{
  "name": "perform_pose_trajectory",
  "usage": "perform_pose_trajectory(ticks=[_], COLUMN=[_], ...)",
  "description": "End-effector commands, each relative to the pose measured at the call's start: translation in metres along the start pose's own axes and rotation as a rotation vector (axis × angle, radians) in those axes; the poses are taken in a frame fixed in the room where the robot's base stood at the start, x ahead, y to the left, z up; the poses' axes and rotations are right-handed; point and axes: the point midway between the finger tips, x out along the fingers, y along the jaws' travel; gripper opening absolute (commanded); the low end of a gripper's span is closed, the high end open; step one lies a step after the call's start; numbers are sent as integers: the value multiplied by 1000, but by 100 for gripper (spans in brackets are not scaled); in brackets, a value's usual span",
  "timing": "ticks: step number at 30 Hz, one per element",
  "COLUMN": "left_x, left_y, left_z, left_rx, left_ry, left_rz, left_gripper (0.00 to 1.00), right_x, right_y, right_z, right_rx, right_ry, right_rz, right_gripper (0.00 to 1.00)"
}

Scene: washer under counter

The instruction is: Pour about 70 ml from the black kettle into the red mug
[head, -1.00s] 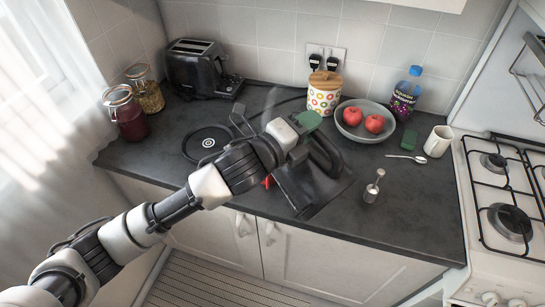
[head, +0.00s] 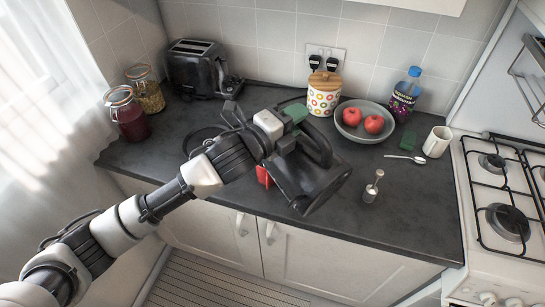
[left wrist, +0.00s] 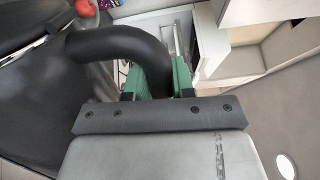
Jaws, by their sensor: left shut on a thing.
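The black kettle (head: 312,182) is held above the counter in the head view, tilted with its base toward the lower right. My left gripper (head: 296,114) is shut on its handle. In the left wrist view the black handle (left wrist: 125,48) passes between the green finger pads, with the kettle body (left wrist: 38,85) at the left. The red mug (head: 263,176) shows only in part, just left of the kettle near the front counter edge. My arm and the kettle hide the rest of it. Any stream of water and the mug's inside are not visible. My right gripper is not in view.
The round kettle base (head: 198,136) is partly behind my arm. A toaster (head: 200,68), jars (head: 127,115), a spotted canister (head: 324,94) and a fruit bowl (head: 347,134) stand behind.

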Motion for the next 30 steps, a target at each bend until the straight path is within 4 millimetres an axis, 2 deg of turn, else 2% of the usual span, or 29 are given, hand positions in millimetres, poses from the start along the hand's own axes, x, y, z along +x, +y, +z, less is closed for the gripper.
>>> perform_pose_trajectory(ticks=[1, 30], left_x=[0, -1], left_y=[-6, -6], left_z=[2, -8], left_rx=[-6, -10], left_ry=[2, 2], left_rz=[-10, -10], left_gripper=[0, 0], right_x=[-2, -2], right_y=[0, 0], right_z=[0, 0], right_rx=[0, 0], right_ry=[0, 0], right_rz=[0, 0], right_gripper=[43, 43])
